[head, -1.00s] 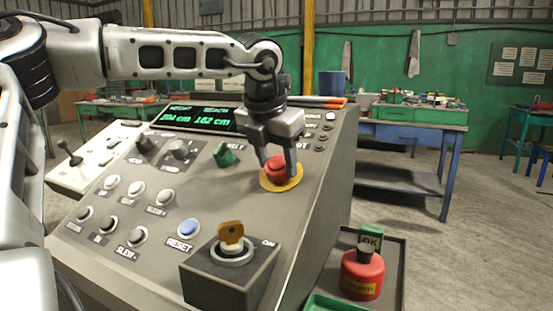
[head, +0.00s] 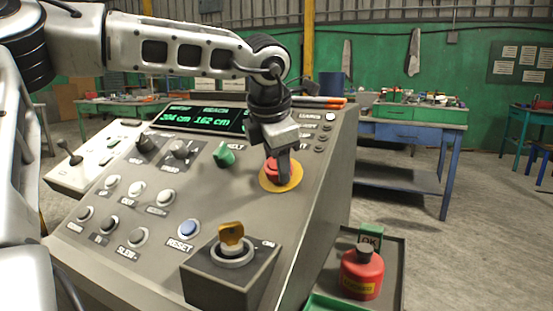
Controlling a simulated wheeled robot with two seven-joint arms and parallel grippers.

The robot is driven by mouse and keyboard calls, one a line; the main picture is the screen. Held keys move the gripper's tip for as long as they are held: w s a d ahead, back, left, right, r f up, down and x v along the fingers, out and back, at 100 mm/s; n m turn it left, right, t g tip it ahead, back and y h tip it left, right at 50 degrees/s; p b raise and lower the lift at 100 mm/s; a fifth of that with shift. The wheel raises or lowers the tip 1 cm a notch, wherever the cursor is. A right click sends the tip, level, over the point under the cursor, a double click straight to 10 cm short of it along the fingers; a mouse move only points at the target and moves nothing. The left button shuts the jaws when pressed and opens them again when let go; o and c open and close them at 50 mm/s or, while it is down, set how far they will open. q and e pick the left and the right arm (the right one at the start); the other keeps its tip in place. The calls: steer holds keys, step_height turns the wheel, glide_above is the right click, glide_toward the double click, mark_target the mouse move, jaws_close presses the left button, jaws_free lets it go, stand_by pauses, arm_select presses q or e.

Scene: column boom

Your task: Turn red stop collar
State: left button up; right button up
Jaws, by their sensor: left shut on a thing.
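The red stop collar (head: 271,168) sits on a yellow round plate (head: 293,184) at the right part of the sloped grey console. My left gripper (head: 278,172) comes down on it from above and is shut on it. The gripper is turned, so one finger stands in front and hides part of the collar; the other finger is mostly hidden. My right gripper is not in view.
The console (head: 130,240) carries a green knob (head: 224,156), a blue reset button (head: 188,229), several grey buttons and a box with a yellow key (head: 231,234). A lit display (head: 200,119) is behind. A red canister (head: 362,273) stands in a tray at right.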

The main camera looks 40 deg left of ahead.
arm_select(q)
steer(key=shift+f+m, duration=0.1)
steer(key=shift+m, duration=1.4)
steer(key=o, duration=1)
steer(key=v, duration=0.5)
steer(key=p+v, duration=0.1)
steer(key=v, duration=1)
steer(key=shift+s+d+f+p, duration=0.2)
steer(key=shift+d+p, duration=0.1)
steer(key=shift+d, duration=0.05)
